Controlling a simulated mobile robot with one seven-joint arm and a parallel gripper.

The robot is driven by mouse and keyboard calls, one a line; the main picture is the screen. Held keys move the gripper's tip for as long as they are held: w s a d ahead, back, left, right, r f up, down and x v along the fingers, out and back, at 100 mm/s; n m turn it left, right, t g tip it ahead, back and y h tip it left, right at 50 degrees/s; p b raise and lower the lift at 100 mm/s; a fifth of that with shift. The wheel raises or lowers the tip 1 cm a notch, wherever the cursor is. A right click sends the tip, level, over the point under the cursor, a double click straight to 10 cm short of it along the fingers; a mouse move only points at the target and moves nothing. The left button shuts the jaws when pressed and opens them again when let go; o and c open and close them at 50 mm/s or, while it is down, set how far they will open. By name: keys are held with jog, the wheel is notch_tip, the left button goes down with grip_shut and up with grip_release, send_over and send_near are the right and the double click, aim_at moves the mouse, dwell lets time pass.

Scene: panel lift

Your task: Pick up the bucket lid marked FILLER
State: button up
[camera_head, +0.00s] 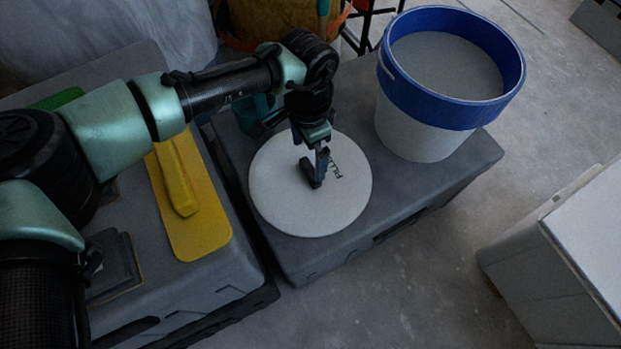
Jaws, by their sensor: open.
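The bucket lid (283,208) is a round, off-white disc lying flat on a dark grey case. Dark lettering shows near its middle, partly hidden behind my gripper, so I cannot read the whole word. My gripper (315,180) points down over the middle of the lid, with its fingers at or just above the surface. I cannot tell whether the fingers touch the lid. The gripper is open and holds nothing that I can see.
A white bucket (418,128) with a blue rim band stands on the same case (440,185), right of the lid. A yellow float (205,225) lies on another grey case at left. A white box (560,260) stands at lower right. Bare floor shows between.

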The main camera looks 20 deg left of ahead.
aim_at(310, 169)
jog(key=shift+d+f+b, duration=0.15)
jog(key=shift+f+b, duration=2.3)
jog(key=shift+f, duration=0.35)
jog(key=shift+r, duration=0.1)
jog(key=c, duration=1.2)
